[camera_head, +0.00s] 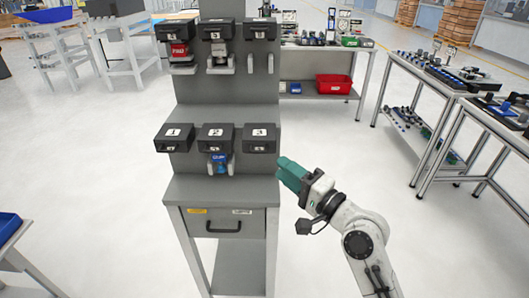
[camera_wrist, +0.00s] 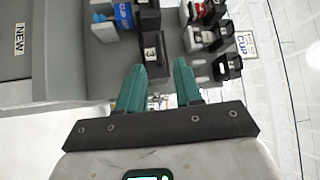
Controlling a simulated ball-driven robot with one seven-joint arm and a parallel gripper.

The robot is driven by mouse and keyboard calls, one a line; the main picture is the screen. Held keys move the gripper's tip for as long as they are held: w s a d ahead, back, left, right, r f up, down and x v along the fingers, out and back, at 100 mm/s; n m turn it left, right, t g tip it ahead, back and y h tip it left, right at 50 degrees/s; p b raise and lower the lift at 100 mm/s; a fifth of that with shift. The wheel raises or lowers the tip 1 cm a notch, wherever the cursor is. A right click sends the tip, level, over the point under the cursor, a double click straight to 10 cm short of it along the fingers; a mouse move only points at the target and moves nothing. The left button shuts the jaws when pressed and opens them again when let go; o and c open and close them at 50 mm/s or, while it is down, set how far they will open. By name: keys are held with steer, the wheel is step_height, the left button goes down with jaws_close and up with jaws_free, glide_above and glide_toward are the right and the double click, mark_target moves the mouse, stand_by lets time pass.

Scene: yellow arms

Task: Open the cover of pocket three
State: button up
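The black cover of pocket three (camera_head: 261,140) is at the right end of the lower row on the grey stand. It looks shut, like its neighbours. In the wrist view the cover marked 3 (camera_wrist: 150,48) lies just beyond my fingertips, roughly in line with the left finger. My gripper (camera_head: 283,165), with teal fingers, is just below and right of this cover in the head view. In the wrist view my gripper (camera_wrist: 160,72) has its fingers apart with nothing held between them. I cannot tell whether a finger touches the cover. What is inside pocket three is hidden.
The covers of pocket one (camera_head: 174,137) and pocket two (camera_head: 216,137) are to the left; a blue item (camera_head: 219,162) shows under pocket two. An upper row of pockets is above. A drawer (camera_head: 222,224) is below. Open floor lies right of the stand.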

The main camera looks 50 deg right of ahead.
mark_target(260, 141)
steer(key=w+p, duration=0.1)
steer(key=w, duration=0.6)
steer(key=shift+w+d+r+p, duration=0.2)
steer(key=shift+d+r+p, duration=0.1)
steer(key=shift+d+r, duration=0.15)
jaws_close()
steer(key=shift+a, duration=0.1)
stand_by(0.9)
